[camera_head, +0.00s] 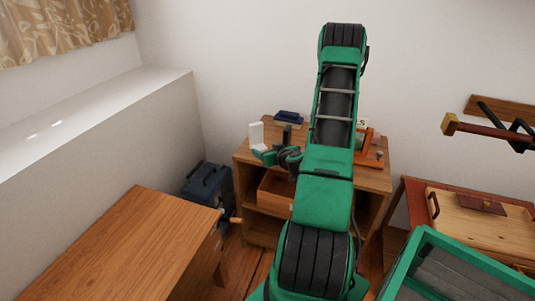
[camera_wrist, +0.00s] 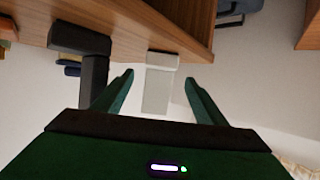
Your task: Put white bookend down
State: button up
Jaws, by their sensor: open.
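The white bookend (camera_head: 256,134) stands upright on the top of the wooden cabinet (camera_head: 245,157), near its left end. In the wrist view, which looks upside down, the white bookend (camera_wrist: 158,92) has its base against the wooden top (camera_wrist: 165,33). My gripper (camera_head: 262,154) is open at the bookend. In the wrist view, the two green fingers of my gripper (camera_wrist: 159,77) are on either side of the bookend, with a visible gap on each side. My arm hides much of the cabinet's middle in the head view.
A dark bookend-like piece (camera_wrist: 94,78) stands close beside one finger. Dark blue books (camera_head: 289,116) lie at the back of the cabinet top. An orange-brown stand (camera_head: 370,158) is at its right. A wooden desk (camera_head: 120,245) is front left, and a blue case (camera_head: 205,184) is behind it.

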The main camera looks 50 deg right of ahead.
jog(key=s+a+r+n+g+y, duration=0.1)
jog(key=a+r+n+g+y, duration=0.2)
jog(key=a, duration=0.7)
jog(key=s+a+r+n+g+y, duration=0.1)
jog(key=s+a+r+n+y, duration=0.2)
jog(key=a, duration=0.7)
jog(key=s+a+r+m+g, duration=0.2)
jog(key=s+r+g, duration=0.1)
jog(key=s, duration=0.5)
jog(key=s+a+r+m+g, duration=0.2)
jog(key=s+r, duration=0.3)
jog(key=s, duration=0.3)
jog(key=s+a+r+m+g, duration=0.2)
jog(key=s+r, duration=0.3)
jog(key=s, duration=0.3)
jog(key=shift+s+m+g+h, duration=0.15)
jog(key=shift+m+g+h, duration=0.15)
jog(key=shift+m+g, duration=0.55)
jog(key=shift+d+r, duration=0.1)
